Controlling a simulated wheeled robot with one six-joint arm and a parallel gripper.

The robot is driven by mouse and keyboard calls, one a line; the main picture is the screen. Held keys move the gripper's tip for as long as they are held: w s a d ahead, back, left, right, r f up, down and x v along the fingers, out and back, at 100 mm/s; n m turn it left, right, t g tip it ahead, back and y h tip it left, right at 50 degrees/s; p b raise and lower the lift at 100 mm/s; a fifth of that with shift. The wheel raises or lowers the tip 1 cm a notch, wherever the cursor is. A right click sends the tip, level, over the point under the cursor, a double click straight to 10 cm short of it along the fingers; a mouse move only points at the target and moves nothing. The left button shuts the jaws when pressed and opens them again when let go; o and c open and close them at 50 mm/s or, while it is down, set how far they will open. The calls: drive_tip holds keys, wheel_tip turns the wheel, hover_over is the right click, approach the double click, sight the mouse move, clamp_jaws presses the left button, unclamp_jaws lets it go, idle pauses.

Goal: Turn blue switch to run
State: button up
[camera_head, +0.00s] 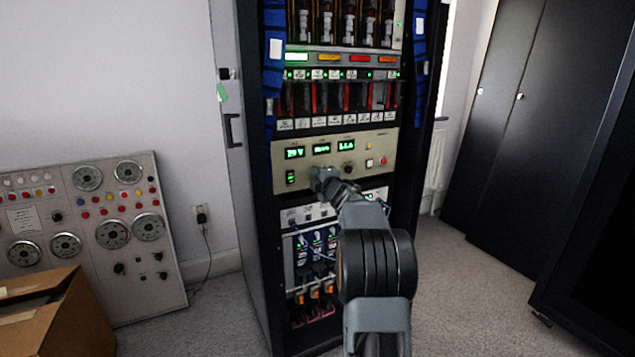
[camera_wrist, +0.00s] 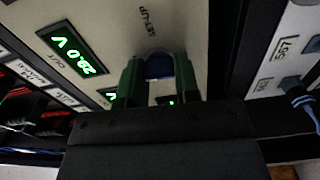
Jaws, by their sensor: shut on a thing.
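The blue switch (camera_wrist: 158,67) is a rounded blue knob on the pale instrument panel (camera_wrist: 185,25), seen in the wrist view. My gripper (camera_wrist: 159,60) has its two green fingers on either side of the knob and is shut on it. A "SET-UP" label is printed on the panel just beyond the knob. The switch's pointer and a run label cannot be made out. In the head view my gripper (camera_head: 319,173) is at the lower left-middle of the beige panel (camera_head: 275,153), and it hides the switch.
The beige panel has lit green displays (camera_head: 320,149), a green rocker switch (camera_head: 290,177) and a red button (camera_head: 383,160). Cabled modules sit below it in the black rack (camera_head: 258,190). A gauge panel (camera_head: 85,235) and cardboard box (camera_head: 85,315) stand left. Carpet is open right of the rack.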

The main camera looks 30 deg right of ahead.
drive_tip(key=shift+n, duration=0.5)
drive_tip(key=o, duration=0.9)
drive_tip(key=s, duration=0.4)
drive_tip(key=s+a+p, duration=0.1)
drive_tip(key=s, duration=0.8)
drive_tip(key=shift+s+a, duration=0.35)
drive_tip(key=shift+a, duration=0.05)
